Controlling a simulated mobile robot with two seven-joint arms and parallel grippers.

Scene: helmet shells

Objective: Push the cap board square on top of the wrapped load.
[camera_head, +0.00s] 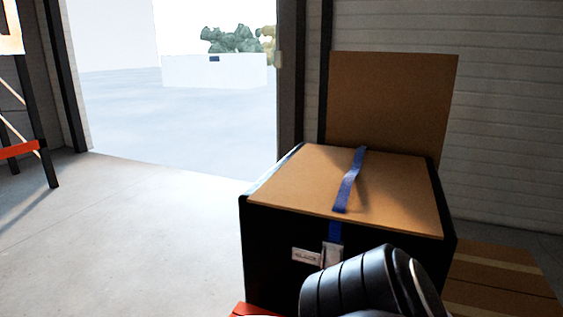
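The wrapped load (270,240) is a black block at the right of the head view. The cap board (300,185), a flat tan panel, lies on top of it. A black strip of the load shows along the board's right edge and a thin grey strip along its left edge. At the front the board runs close to the load's front edge. A blue strap (350,180) crosses the board and hangs down the front to a metal buckle (332,254). A black ridged arm link of mine hides the load's lower front. Neither gripper shows.
A brown panel (390,105) stands upright behind the load, by the ribbed wall (500,120). Flat brown boxes (500,280) lie at right. Something red (250,310) shows below the load. A rack (25,150) stands far left. The floor at left, toward the open doorway, is clear.

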